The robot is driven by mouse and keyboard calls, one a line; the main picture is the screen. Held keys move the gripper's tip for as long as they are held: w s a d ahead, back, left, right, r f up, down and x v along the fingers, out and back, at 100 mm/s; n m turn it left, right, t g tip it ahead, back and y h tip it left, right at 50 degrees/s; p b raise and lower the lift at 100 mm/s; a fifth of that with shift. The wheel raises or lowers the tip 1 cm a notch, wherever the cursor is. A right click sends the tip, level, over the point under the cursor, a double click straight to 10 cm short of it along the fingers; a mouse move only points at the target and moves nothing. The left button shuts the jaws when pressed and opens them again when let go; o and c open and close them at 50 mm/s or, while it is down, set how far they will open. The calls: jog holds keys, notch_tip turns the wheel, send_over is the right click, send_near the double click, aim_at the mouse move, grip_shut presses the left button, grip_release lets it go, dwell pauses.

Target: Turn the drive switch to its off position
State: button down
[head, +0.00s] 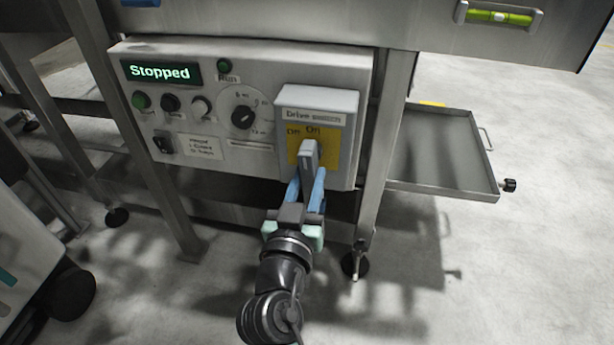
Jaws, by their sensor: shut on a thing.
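The drive switch (310,154) is a grey handle on a yellow plate (328,151), set in a grey box (319,103) labelled "Drive switch". "Off" and "On" markings show above the handle. The handle stands about upright, close under the right-hand marking; I cannot tell for sure which position it is in. My gripper (306,185) comes from below, its blue fingers shut on the handle's lower part, hiding that part.
The control panel (264,167) has a display (160,72) reading "Stopped", a black dial (242,118) and several knobs. A frame leg (379,165) stands right of the box. A shallow tray (440,150) juts out further right. Open floor lies at the lower right.

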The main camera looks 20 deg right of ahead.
jog(key=n, duration=0.1)
jog(key=n+p, duration=0.2)
jog(key=n, duration=0.1)
jog(key=shift+s+d+r, duration=0.25)
jog(key=shift+s+d, duration=0.05)
jog(key=shift+d, duration=0.05)
jog(key=n+p, duration=0.2)
jog(key=n, duration=0.1)
jog(key=n+p, duration=0.1)
jog(key=shift+s+d+r+n, duration=0.2)
jog(key=shift+d+r+n, duration=0.1)
jog(key=shift+d, duration=0.05)
jog(key=n+p, duration=0.2)
jog(key=n, duration=0.1)
jog(key=r+n+p, duration=0.1)
jog(key=n, duration=0.1)
jog(key=shift+s+d, duration=0.2)
jog(key=shift+d, duration=0.05)
jog(key=shift+r+n+p, duration=0.15)
jog(key=shift+n+p, duration=0.35)
jog(key=shift+n, duration=0.3)
jog(key=shift+r+n+p, duration=0.15)
jog(key=shift+n+p, duration=0.3)
jog(key=shift+n, duration=0.35)
jog(key=c, duration=0.6)
grip_release()
jog(key=shift+c, duration=0.2)
jog(key=v, duration=1.3)
